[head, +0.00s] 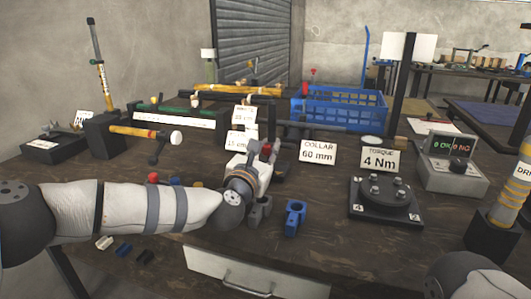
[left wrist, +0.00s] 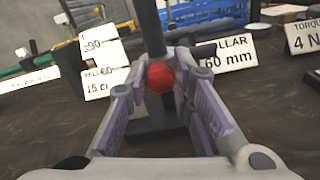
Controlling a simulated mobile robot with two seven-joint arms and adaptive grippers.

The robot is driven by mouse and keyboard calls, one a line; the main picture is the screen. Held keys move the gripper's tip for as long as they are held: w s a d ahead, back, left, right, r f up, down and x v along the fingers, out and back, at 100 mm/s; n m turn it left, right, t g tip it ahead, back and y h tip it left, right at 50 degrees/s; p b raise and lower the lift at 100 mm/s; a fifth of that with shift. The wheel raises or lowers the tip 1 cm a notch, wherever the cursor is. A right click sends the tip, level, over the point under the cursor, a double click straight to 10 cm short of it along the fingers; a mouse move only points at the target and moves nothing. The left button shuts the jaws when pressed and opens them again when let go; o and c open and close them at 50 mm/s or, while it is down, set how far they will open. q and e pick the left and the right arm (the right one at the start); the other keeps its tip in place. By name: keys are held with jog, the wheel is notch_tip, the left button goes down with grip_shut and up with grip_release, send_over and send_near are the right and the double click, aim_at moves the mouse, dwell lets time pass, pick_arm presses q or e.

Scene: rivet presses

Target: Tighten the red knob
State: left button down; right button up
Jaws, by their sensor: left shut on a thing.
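The red knob (left wrist: 160,77) is a round red ball in the middle of the left wrist view, beside a dark upright post and above a dark base. My left gripper (left wrist: 166,84) has its fingers on both sides of the knob and is shut on it. In the head view the left gripper (head: 264,158) is at the middle of the bench, with a little red of the knob (head: 266,149) showing between its fingers. The fingers hide most of the knob there. My right gripper is out of view.
A sign reading COLLAR 60 mm (head: 318,152) stands just right of the gripper. A blue block (head: 295,212) and a grey block (head: 260,211) stand in front. A black torque plate (head: 385,200) is at right, a blue crate (head: 345,112) behind. Bare bench lies between.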

pick_arm(q)
jog(key=m, duration=0.3)
jog(key=shift+f+m, duration=0.1)
jog(key=shift+m, duration=0.3)
jog(key=m, duration=0.4)
jog(key=shift+m, duration=0.3)
jog(key=m, duration=0.8)
jog(key=shift+p, duration=0.3)
jog(key=shift+m, duration=0.5)
jog(key=c, duration=1.4)
grip_release()
jog(key=shift+s, duration=0.1)
